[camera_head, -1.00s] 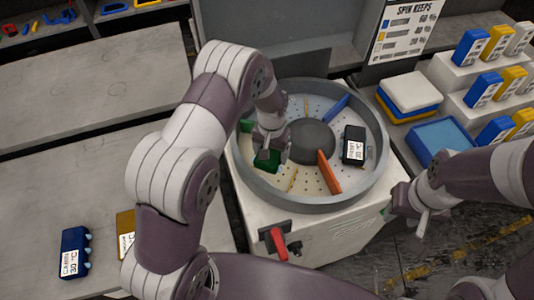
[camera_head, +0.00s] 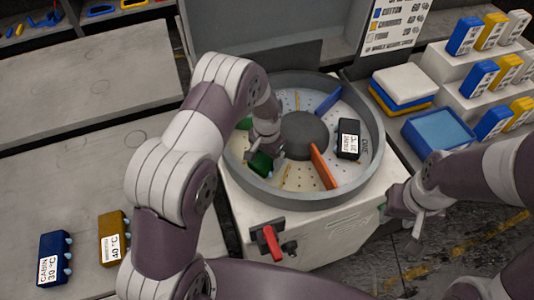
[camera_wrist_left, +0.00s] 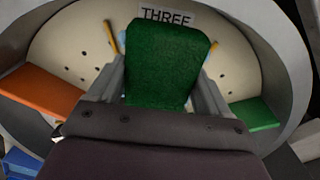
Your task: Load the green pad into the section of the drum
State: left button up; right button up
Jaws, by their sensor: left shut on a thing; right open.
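The drum (camera_head: 275,192) is a round grey tub with a dark hub (camera_head: 305,135) and coloured dividers. My left gripper (camera_head: 262,158) is inside its left front part, shut on the green pad (camera_head: 258,165). In the left wrist view the green pad (camera_wrist_left: 165,62) stands between the two fingers, in front of a section labelled THREE (camera_wrist_left: 168,15). An orange divider (camera_wrist_left: 42,88) and a green divider (camera_wrist_left: 254,114) flank it there. Whether the pad touches the drum floor is hidden. My right gripper (camera_head: 412,222) is open and empty, outside the drum at the right.
A black labelled block (camera_head: 348,138) sits in the drum's right section. A red-handled lever (camera_head: 271,242) is on the drum's front. Blue (camera_head: 54,258) and brown (camera_head: 114,238) labelled blocks lie on the left table. Stacked pads (camera_head: 404,86) and a blue tray (camera_head: 438,132) stand at right.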

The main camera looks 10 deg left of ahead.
aim_at(267, 164)
pick_arm(q)
notch_tip(267, 164, down, 3)
jog(key=shift+w+r+b, duration=0.1)
jog(key=shift+b, duration=0.55)
pick_arm(e)
notch_tip(267, 164, down, 2)
jog(key=shift+w+f, duration=0.1)
pick_arm(q)
jog(key=shift+r, duration=0.1)
jog(key=shift+f+b, duration=0.5)
jog(key=shift+f, duration=0.35)
pick_arm(e)
jog(key=shift+f, duration=0.5)
pick_arm(q)
jog(key=o, duration=1)
jog(key=shift+o, duration=0.2)
jog(key=shift+r, duration=0.1)
